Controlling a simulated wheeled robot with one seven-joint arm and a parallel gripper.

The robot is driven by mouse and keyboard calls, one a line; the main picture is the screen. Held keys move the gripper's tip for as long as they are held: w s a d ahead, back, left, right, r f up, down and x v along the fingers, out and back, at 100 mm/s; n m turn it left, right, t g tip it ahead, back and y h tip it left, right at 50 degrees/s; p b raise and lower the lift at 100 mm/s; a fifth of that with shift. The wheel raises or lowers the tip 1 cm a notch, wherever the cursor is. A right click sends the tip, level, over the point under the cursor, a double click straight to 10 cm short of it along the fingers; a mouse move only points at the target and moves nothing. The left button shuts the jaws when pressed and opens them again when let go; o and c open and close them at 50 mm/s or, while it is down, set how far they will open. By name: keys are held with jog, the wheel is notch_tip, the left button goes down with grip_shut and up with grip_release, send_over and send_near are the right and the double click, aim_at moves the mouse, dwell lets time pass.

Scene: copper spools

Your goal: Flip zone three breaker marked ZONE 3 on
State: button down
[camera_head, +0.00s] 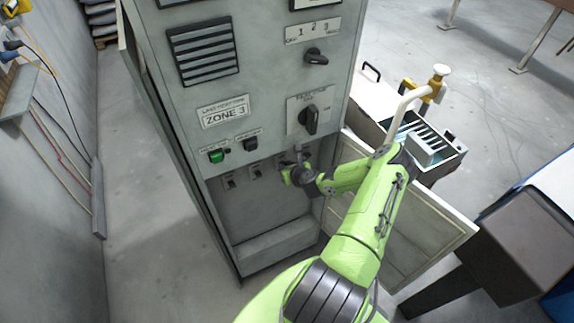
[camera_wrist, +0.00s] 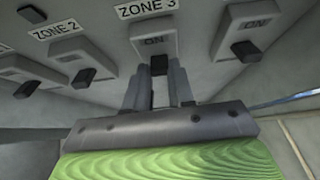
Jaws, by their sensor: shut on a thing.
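The ZONE 3 breaker (camera_wrist: 153,38) is in the middle of the wrist view, below its ZONE 3 label (camera_wrist: 146,9), with ON printed on its plate. Its dark lever (camera_wrist: 159,65) sits between the fingertips. My gripper (camera_wrist: 158,80) is shut on this lever from below. In the head view my gripper (camera_head: 290,174) is at the breaker row in the lower part of the grey cabinet (camera_head: 262,112), and my wrist hides the breaker there.
The ZONE 2 breaker (camera_wrist: 72,58) stands to the left and another breaker (camera_wrist: 245,42) to the right. The open cabinet door (camera_head: 440,235) hangs beside my arm. A cart with a tray (camera_head: 450,160) stands to the right. Floor is clear left of the cabinet.

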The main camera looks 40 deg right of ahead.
dwell(0.3)
jog(key=c, duration=1)
grip_release()
jog(key=shift+o, duration=0.2)
jog(key=b+v, duration=0.1)
jog(key=v, duration=1.4)
jog(key=shift+s+r+b, duration=0.2)
jog(key=shift+r+b, duration=0.1)
jog(key=shift+b, duration=0.1)
jog(key=shift+a, duration=0.1)
